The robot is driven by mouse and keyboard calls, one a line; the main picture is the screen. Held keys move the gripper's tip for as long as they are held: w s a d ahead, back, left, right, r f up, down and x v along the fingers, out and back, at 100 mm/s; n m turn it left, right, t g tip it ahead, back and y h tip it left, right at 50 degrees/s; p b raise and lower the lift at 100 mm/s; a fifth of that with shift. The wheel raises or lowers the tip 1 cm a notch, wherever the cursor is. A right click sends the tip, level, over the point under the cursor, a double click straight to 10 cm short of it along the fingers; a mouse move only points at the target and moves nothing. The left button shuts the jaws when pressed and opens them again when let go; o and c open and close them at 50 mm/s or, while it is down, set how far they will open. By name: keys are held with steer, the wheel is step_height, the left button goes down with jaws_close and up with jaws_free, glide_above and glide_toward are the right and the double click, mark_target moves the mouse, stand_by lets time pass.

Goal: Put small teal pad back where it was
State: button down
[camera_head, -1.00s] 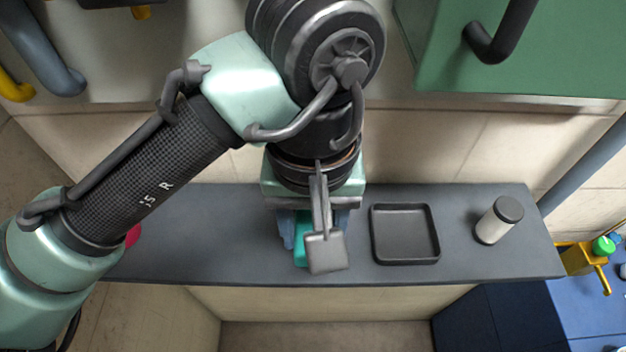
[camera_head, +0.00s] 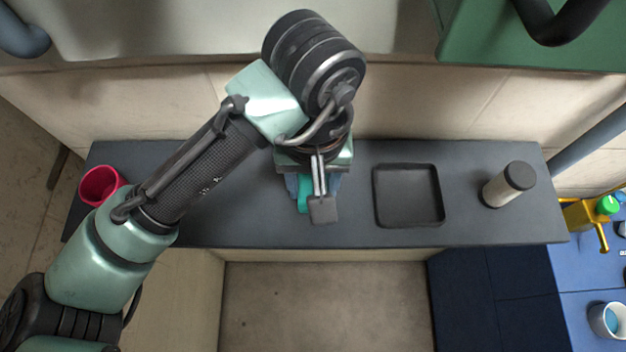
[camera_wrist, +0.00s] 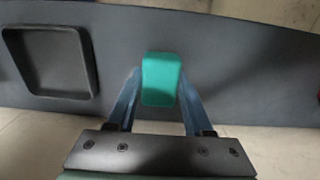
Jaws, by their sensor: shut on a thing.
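The small teal pad (camera_wrist: 161,80) is between the two blue fingers of my gripper (camera_wrist: 160,92) in the wrist view. The fingers are shut on its sides. In the head view, my gripper (camera_head: 318,190) is over the middle of the dark grey shelf (camera_head: 240,215), and part of the teal pad (camera_head: 304,196) shows beside it. My wrist parts hide the rest of the pad there. I cannot tell whether the pad touches the shelf.
A black square tray (camera_head: 408,222) lies on the shelf right of my gripper. A white jar with a dark lid (camera_head: 508,185) stands farther right. A red cup (camera_head: 100,185) is at the left end.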

steer(key=shift+f, duration=0.5)
steer(key=shift+f, duration=0.1)
steer(key=shift+f, duration=0.15)
steer(key=shift+c, duration=1.5)
jaws_free()
step_height(320, 180, up, 13)
steer(key=b, duration=0.1)
steer(key=shift+f, duration=0.2)
